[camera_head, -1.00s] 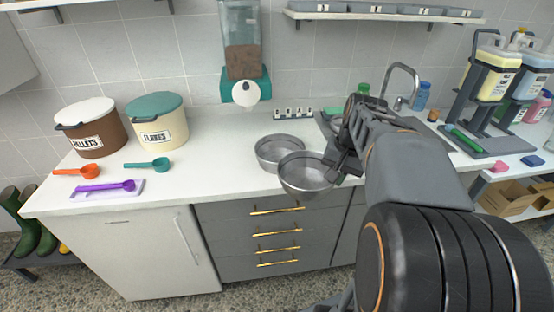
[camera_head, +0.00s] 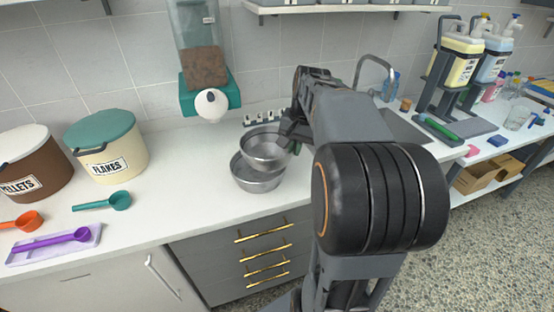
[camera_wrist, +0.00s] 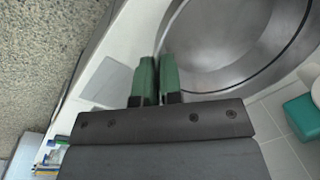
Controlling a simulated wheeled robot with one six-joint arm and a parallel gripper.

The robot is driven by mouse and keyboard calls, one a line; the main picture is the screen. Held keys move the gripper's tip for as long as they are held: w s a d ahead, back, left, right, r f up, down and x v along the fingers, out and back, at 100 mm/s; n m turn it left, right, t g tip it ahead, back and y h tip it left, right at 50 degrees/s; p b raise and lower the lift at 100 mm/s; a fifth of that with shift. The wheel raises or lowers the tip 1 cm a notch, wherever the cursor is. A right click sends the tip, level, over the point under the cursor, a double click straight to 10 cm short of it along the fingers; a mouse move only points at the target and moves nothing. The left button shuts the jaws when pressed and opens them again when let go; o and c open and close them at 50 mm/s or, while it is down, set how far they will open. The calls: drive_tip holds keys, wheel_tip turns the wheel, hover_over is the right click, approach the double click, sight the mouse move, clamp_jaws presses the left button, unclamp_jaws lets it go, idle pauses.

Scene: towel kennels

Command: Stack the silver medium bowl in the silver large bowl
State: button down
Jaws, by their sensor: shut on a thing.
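The silver medium bowl (camera_head: 264,147) is held by its rim in my gripper (camera_head: 291,143). It looks roughly level and overlaps the back part of the silver large bowl (camera_head: 257,181) in the head view. The large bowl stands upright on the white counter; its front wall and part of its inside show below the held bowl. I cannot tell whether the two bowls touch. In the wrist view my gripper's green fingers (camera_wrist: 158,78) are close together at the rim of the held bowl (camera_wrist: 225,40), whose shiny inside fills the upper right.
A dispenser with a teal base (camera_head: 210,100) hangs behind the bowls. The flakes tub (camera_head: 108,150), a teal scoop (camera_head: 118,201) and a purple scoop (camera_head: 68,238) are on the left. A sink tap (camera_head: 375,68) and pump bottles (camera_head: 462,60) are on the right.

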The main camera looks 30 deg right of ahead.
sight(281, 149)
drive_tip(key=w+f, duration=0.6)
drive_tip(key=shift+w+a, duration=0.15)
drive_tip(key=shift+w, duration=0.1)
drive_tip(key=f, duration=0.3)
drive_tip(key=shift+w, duration=0.35)
drive_tip(key=shift+f, duration=0.45)
drive_tip(key=shift+f, duration=0.1)
drive_tip(key=shift+f, duration=0.5)
drive_tip(key=c, duration=1.3)
unclamp_jaws()
